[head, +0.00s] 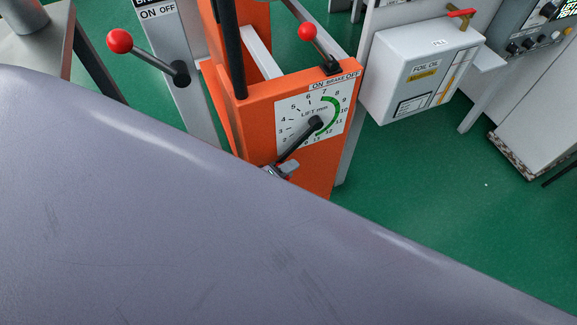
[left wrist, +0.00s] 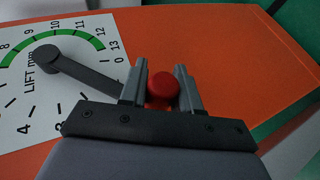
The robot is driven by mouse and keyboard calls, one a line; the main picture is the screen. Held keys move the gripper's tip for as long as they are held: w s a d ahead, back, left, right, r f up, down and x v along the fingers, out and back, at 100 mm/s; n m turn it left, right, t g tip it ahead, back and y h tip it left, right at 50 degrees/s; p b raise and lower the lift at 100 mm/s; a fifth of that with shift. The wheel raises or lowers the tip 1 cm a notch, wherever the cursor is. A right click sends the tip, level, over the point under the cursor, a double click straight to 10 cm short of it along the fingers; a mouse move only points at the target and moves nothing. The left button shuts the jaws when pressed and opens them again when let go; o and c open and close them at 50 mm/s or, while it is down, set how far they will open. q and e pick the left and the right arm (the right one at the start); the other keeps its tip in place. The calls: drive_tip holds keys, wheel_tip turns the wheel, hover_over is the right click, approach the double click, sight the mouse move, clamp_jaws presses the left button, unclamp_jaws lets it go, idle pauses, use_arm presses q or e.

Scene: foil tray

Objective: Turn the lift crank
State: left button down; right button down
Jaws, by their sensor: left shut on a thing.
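The lift crank (head: 299,139) is a dark arm on a white dial marked LIFT mm (head: 332,109), on an orange housing (head: 262,115). Its arm slants from the hub toward the dial's lower left, in the low-number end. In the left wrist view, the crank arm (left wrist: 85,76) runs from the hub to between my fingers. My left gripper (head: 282,168) is at the crank's outer end. In the left wrist view, its two fingers (left wrist: 161,90) are shut on the red crank knob (left wrist: 162,88). In the head view the knob is hidden. My right gripper is not in view.
A brake lever with a red knob (head: 307,31) stands atop the orange housing. Another red-knobbed lever (head: 120,41) is on a grey ON/OFF post at left. A white FOIL OIL box (head: 410,60) is at right. Green floor (head: 460,200) is open there. My own arm covers the lower left.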

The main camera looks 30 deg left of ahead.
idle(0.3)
use_arm(q)
drive_tip(key=c, duration=0.9)
unclamp_jaws()
drive_tip(key=shift+p+v, duration=1.1)
drive_tip(key=shift+v, duration=2.55)
